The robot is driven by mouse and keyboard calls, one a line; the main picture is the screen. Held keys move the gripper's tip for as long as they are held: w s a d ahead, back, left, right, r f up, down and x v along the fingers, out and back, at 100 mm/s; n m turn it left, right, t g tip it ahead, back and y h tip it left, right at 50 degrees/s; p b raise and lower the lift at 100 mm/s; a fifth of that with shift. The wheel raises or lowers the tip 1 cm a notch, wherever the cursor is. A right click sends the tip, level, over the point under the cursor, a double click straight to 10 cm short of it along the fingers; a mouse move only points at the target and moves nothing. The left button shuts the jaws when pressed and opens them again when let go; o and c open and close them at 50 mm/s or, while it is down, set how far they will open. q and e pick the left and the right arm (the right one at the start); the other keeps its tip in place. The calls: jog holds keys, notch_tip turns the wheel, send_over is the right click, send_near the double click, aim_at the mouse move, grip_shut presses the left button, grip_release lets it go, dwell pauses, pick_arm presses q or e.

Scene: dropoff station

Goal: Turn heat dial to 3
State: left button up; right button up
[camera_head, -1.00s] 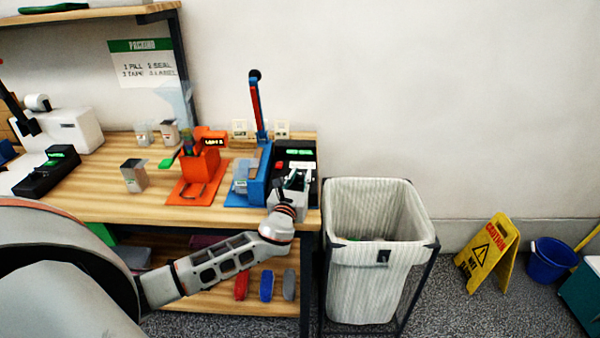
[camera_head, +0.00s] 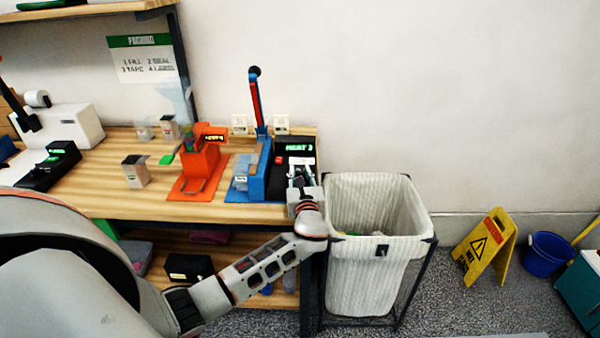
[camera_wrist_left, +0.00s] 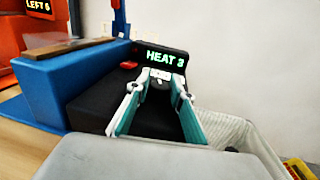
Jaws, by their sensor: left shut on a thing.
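The black heat control box (camera_head: 296,150) stands at the right end of the bench, beside the blue sealer (camera_head: 258,180). Its green display (camera_wrist_left: 165,58) reads HEAT 3 in the left wrist view. My left gripper (camera_head: 301,173) reaches over the front of the box, and its fingers (camera_wrist_left: 160,84) meet near the panel just below the display. It is shut on the heat dial, which is mostly hidden between the fingertips. A red button (camera_wrist_left: 129,65) sits left of the display. My right gripper is not in view.
An orange device (camera_head: 200,165) and small pouches (camera_head: 136,171) stand left on the bench. A lined bin (camera_head: 375,270) stands close right of the bench. A yellow caution sign (camera_head: 484,246) and blue bucket (camera_head: 548,257) are on the floor farther right.

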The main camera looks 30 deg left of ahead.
pick_arm(q)
jog(key=o, duration=1.1)
jog(key=v, duration=1.2)
jog(key=shift+r, duration=0.1)
